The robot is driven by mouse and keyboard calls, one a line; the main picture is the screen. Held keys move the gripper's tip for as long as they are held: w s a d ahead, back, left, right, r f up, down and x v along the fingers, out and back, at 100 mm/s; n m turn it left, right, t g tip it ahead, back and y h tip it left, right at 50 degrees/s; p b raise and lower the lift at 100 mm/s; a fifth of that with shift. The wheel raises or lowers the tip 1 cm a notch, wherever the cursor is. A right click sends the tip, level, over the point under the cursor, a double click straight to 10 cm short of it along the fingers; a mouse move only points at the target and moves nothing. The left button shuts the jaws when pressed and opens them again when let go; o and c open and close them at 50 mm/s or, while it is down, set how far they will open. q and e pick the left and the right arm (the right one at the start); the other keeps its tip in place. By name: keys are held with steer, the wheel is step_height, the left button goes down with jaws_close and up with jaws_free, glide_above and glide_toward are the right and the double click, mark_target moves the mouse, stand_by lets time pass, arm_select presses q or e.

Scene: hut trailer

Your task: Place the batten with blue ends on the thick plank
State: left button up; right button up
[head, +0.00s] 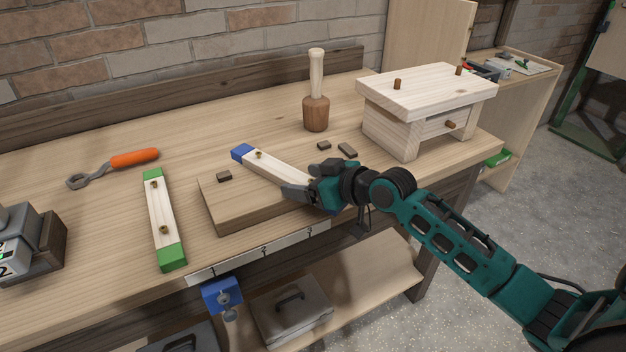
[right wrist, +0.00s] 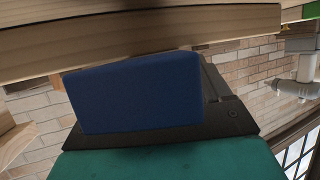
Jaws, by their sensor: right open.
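The batten with blue ends (head: 280,168) lies across the top of the thick plank (head: 235,205), its far blue end pointing up and left. The plank lies on the workbench. My right gripper (head: 297,192) is open at the batten's near right end, which it largely hides in the head view. In the right wrist view a blue end (right wrist: 135,95) shows large and close, in front of a dark part of my gripper. I cannot tell whether the fingers touch it. My left gripper is not in view.
A batten with green ends (head: 160,215) lies left of the plank. An orange-handled tool (head: 130,159) lies behind it. A mallet (head: 316,112) stands at the back, beside a wooden stool-like piece (head: 425,95). Small dark blocks (head: 347,150) lie near the plank. A blue clamp (head: 222,295) hangs in front.

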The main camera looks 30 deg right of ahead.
steer(key=v, duration=1.2)
steer(key=s+a+f+h, duration=0.1)
steer(key=s+a+f, duration=0.2)
steer(key=f, duration=0.4)
steer(key=s+a+f+m+g+h, duration=0.1)
steer(key=s+a+f, duration=0.3)
steer(key=f, duration=0.4)
steer(key=s+a+f+m+h, duration=0.1)
steer(key=s+a+f, duration=0.3)
steer(key=f, duration=0.4)
steer(key=shift+s, duration=0.85)
steer(key=shift+c, duration=0.2)
